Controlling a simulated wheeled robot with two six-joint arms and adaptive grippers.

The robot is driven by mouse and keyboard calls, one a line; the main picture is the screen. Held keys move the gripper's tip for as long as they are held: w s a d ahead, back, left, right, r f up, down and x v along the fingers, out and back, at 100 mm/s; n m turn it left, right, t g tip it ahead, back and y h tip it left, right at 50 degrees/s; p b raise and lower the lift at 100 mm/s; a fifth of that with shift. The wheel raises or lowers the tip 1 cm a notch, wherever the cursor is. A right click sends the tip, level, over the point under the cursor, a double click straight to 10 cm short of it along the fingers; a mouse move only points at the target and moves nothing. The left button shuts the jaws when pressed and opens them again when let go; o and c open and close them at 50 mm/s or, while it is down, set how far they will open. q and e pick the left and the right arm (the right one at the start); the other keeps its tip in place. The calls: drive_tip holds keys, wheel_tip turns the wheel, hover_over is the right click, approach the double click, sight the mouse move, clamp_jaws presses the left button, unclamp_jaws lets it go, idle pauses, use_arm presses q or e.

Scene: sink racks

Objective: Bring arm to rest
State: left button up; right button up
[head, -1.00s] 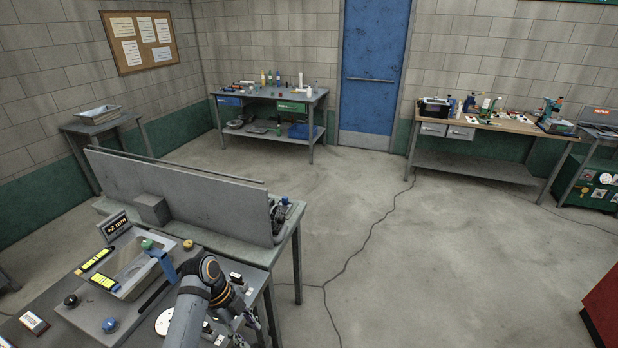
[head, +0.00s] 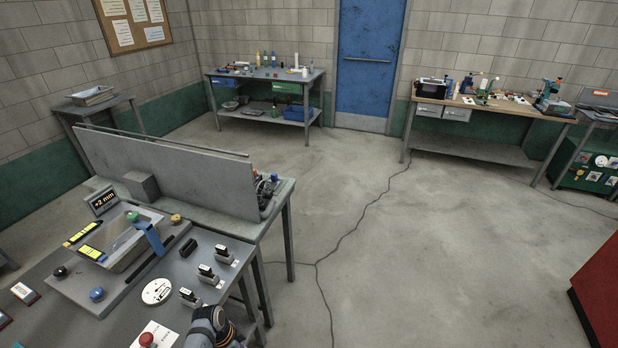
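One of my arms shows only as a dark rounded link at the bottom edge of the head view, in front of the grey bench (head: 195,262). Its gripper is out of the picture. My other arm and gripper are not seen either. On the bench, a tray (head: 128,262) with yellow-labelled strips and a blue piece (head: 153,240) stands at the left. Several small black-topped blocks (head: 208,274) stand in a slanting row right of a white dial (head: 157,291).
A red button (head: 147,340) sits at the bench's front. A grey upright panel (head: 165,172) stands behind the bench. The floor (head: 420,240) to the right is open, with a cable (head: 352,232) across it. A red cabinet (head: 600,295) is at the right edge.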

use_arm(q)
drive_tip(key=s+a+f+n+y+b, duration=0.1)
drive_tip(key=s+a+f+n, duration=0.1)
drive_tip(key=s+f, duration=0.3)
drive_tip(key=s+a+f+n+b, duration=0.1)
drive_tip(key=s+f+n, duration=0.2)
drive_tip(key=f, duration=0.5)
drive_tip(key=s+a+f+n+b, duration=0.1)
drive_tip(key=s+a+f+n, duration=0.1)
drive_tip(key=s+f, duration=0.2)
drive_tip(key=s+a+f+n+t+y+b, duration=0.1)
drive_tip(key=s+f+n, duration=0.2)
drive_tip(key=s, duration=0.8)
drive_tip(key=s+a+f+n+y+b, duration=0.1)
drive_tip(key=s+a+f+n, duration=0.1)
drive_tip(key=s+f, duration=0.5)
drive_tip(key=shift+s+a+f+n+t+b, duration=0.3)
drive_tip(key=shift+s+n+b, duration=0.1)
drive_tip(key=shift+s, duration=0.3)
